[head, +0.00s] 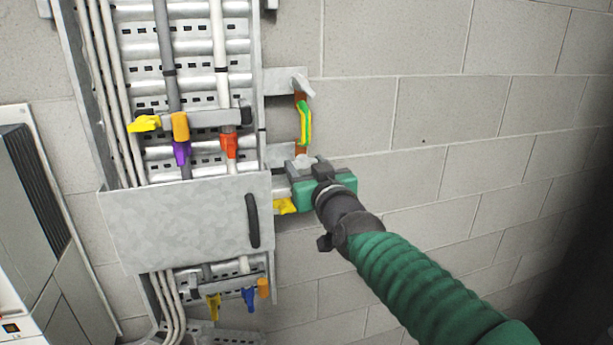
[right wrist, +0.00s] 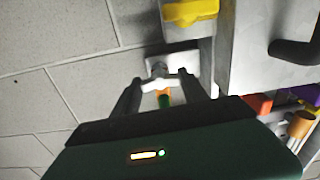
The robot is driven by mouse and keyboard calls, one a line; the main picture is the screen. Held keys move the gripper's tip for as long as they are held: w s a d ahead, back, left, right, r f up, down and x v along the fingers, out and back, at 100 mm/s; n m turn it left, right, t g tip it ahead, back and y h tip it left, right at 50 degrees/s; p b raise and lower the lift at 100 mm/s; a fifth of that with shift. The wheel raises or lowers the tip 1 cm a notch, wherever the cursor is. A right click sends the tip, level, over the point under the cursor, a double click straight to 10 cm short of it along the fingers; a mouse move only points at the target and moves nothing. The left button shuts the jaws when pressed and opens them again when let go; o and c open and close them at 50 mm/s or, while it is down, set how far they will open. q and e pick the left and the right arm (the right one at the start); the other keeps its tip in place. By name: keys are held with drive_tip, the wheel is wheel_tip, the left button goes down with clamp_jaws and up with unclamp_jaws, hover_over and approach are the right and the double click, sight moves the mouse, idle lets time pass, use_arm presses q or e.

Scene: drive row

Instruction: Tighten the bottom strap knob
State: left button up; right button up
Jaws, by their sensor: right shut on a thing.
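The green-and-yellow strap (head: 304,122) hangs at the right side of the metal cable rack, between an upper bracket with a grey knob (head: 303,84) and a lower bracket. My right gripper (head: 301,172) is at the strap's lower end, shut on the grey bottom strap knob (head: 303,160), which it partly hides. In the right wrist view, the two dark fingers of my right gripper (right wrist: 160,88) stand on either side of the pale knob (right wrist: 158,70). A short piece of the strap (right wrist: 165,101) shows between the fingers. My left gripper is out of view.
A yellow handle (head: 285,206) sits just below my right gripper. A grey metal cover (head: 180,220) with a black handle (head: 253,220) stands left of it. The block wall (head: 450,100) at right is clear.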

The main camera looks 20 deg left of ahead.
drive_tip(key=m, duration=0.2)
drive_tip(key=m+b, duration=0.1)
drive_tip(key=m, duration=0.1)
drive_tip(key=shift+d+r+m, duration=0.1)
drive_tip(key=shift+r+m, duration=0.2)
drive_tip(key=shift+r, duration=0.05)
drive_tip(key=m+b, duration=0.1)
drive_tip(key=m, duration=0.3)
drive_tip(key=shift+d+r, duration=0.1)
drive_tip(key=shift+m, duration=0.4)
drive_tip(key=o, duration=1.3)
drive_tip(key=shift+d, duration=0.1)
drive_tip(key=shift+o, duration=0.4)
drive_tip(key=shift+s+d+f, duration=0.1)
drive_tip(key=shift+d+f, duration=0.1)
